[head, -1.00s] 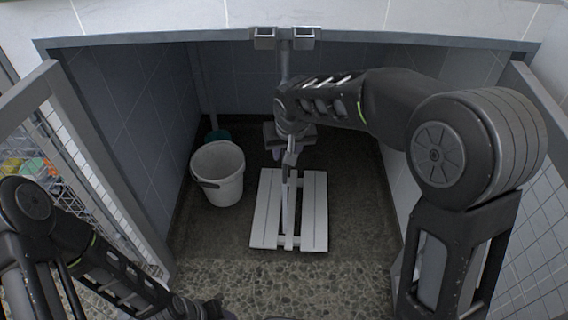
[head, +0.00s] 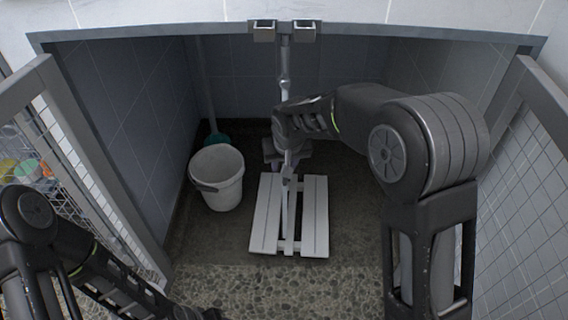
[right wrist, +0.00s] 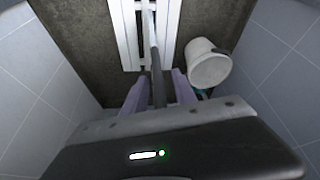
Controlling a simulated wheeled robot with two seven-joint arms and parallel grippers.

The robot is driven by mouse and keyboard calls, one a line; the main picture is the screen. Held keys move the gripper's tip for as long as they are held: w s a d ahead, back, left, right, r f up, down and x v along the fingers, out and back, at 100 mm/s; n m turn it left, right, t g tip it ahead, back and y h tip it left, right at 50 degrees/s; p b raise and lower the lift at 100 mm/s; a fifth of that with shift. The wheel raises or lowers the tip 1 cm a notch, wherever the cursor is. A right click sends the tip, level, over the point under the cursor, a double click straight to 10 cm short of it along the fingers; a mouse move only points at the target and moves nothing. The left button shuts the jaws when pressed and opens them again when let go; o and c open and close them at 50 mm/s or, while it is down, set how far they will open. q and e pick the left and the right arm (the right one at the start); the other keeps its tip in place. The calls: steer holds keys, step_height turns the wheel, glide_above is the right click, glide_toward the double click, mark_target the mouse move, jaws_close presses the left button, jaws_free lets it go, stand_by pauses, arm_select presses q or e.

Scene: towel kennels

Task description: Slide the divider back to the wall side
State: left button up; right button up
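The divider (head: 286,92) shows as a thin, pale upright strip, nearly edge-on, in the middle of the kennel in the head view. It runs from brackets on the top rail down over a white slatted board. My right gripper (head: 287,160) is at the strip, inside the kennel. In the right wrist view its two purplish fingers (right wrist: 158,94) stand on both sides of the dark bar of the divider (right wrist: 155,60), with a gap visible at least on the right. My left arm comes in at lower left; its fingers are outside the picture.
A white bucket (head: 218,178) stands left of the slatted board (head: 314,215), with a turquoise-headed brush (head: 217,139) behind it. Mesh gates (head: 75,165) stand open at both sides. Tiled walls close in left, right and back. Floor right of the board is clear.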

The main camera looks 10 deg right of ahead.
jaws_close()
stand_by(1.3)
